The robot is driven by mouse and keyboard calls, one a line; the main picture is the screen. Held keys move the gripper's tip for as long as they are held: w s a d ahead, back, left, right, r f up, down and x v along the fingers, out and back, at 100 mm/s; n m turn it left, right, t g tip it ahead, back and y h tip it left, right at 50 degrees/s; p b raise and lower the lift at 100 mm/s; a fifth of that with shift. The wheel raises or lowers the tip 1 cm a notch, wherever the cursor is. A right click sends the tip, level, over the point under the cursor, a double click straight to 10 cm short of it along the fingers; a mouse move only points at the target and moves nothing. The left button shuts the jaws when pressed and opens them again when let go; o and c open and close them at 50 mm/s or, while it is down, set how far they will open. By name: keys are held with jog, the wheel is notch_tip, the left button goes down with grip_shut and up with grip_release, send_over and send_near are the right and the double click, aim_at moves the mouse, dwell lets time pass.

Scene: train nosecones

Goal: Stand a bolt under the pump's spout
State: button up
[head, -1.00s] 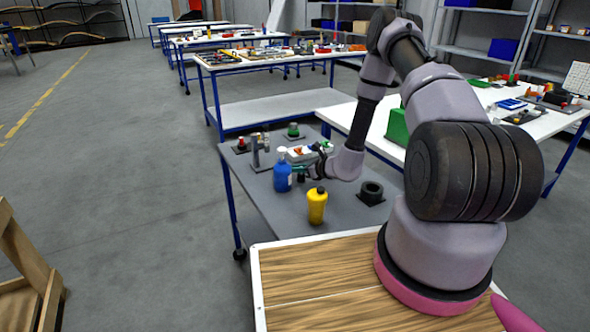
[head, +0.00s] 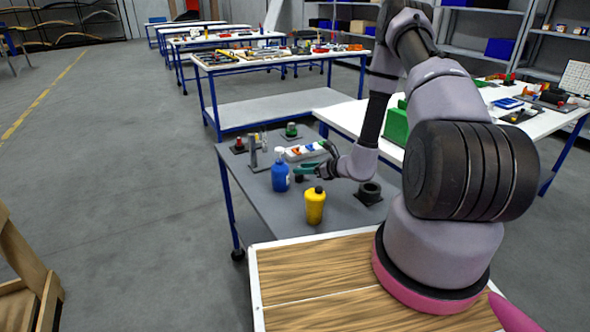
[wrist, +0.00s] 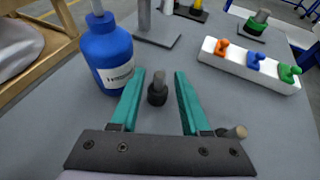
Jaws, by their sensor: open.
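A blue bottle (head: 280,178) with a pale top stands upright near the left edge of the grey table; it fills the left of the wrist view (wrist: 107,58), where its top is cut off. I take it for the pump; its spout is not clear. My gripper (wrist: 159,73) is open, with one teal finger on each side of this bolt and gaps visible. In the head view my gripper (head: 305,170) is low over the table, right of the bottle.
A yellow bottle (head: 315,206) stands nearer the front. A white rack (wrist: 247,65) holds orange, blue and green pieces. A grey post on a plate (head: 253,150) stands behind the blue bottle. A black ring-shaped part (head: 370,192) lies right. A tan-ended cylinder (wrist: 238,132) shows beside my right finger.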

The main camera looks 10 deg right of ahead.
jog(key=v, duration=0.6)
jog(key=shift+s+d+r, duration=0.1)
jog(key=shift+s+r, duration=0.1)
jog(key=s+a+r+n+g+y, duration=0.1)
jog(key=s+a+r+n+g, duration=0.15)
jog(key=r+n, duration=0.45)
jog(key=s+a+r+n+g+y, duration=0.1)
jog(key=s+a+r+n+g, duration=0.15)
jog(key=r, duration=0.85)
jog(key=s+a+r+n+g, duration=0.2)
jog(key=s+a+r+n, duration=0.25)
jog(key=r, duration=0.45)
jog(key=s+d+r+n+t+h, duration=0.2)
jog(key=s+d+r+n+h, duration=0.2)
jog(key=s+r, duration=0.3)
jog(key=s+d+r+n+t+h, duration=0.2)
jog(key=s+d+r+n+h, duration=0.3)
jog(key=s+r, duration=0.3)
jog(key=shift+s+d+r+n, duration=0.2)
jog(key=shift+d+r+n, duration=0.1)
jog(key=shift+r, duration=0.45)
